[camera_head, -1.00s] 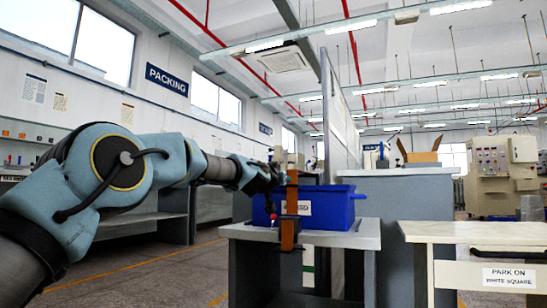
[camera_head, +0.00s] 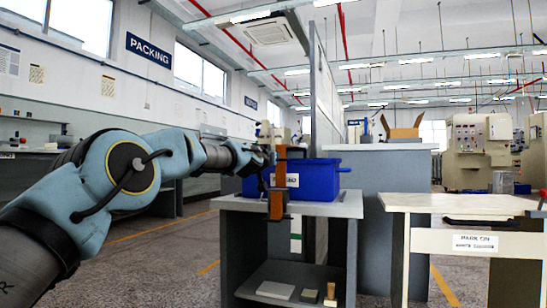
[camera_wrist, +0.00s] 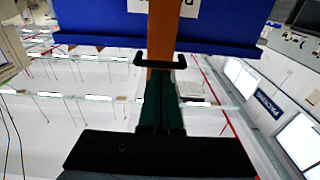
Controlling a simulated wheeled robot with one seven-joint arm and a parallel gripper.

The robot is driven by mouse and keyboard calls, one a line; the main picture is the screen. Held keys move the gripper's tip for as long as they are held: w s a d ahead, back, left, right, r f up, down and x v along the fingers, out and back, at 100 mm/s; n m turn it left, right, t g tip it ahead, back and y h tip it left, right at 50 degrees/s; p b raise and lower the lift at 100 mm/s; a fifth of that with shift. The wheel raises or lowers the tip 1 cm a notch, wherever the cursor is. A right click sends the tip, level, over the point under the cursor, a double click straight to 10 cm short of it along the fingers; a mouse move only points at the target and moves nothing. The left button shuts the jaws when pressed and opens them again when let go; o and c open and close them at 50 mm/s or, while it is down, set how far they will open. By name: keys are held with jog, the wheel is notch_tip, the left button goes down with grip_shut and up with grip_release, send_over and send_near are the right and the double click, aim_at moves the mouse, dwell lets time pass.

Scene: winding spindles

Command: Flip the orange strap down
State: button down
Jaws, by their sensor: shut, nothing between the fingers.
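The orange strap (camera_head: 277,183) stands upright in the head view, in front of the near side of a blue bin (camera_head: 322,183), rising above its rim and hanging below the bench top's front edge. In the wrist view, which looks upside down, the strap (camera_wrist: 161,28) runs down the middle over the blue bin (camera_wrist: 105,25). My gripper (camera_wrist: 161,98) is shut and empty, its dark fingers pointing at the strap. In the head view my gripper is beside the strap's upper part, partly hidden. I cannot tell whether they touch.
The bin sits on a grey bench (camera_head: 335,207) with small blocks on its lower shelf. A divider panel (camera_head: 325,100) rises behind it. A pale table (camera_head: 455,204) and a grey counter (camera_head: 375,180) stand to the right. Open floor lies to the left.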

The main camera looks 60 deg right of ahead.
notch_tip(320, 180, down, 4)
jog(key=s+a+r, duration=0.2)
jog(key=a+r, duration=0.1)
jog(key=a, duration=0.7)
jog(key=shift+s+a+r, duration=0.15)
jog(key=shift+s+a, duration=0.05)
jog(key=shift+s, duration=0.2)
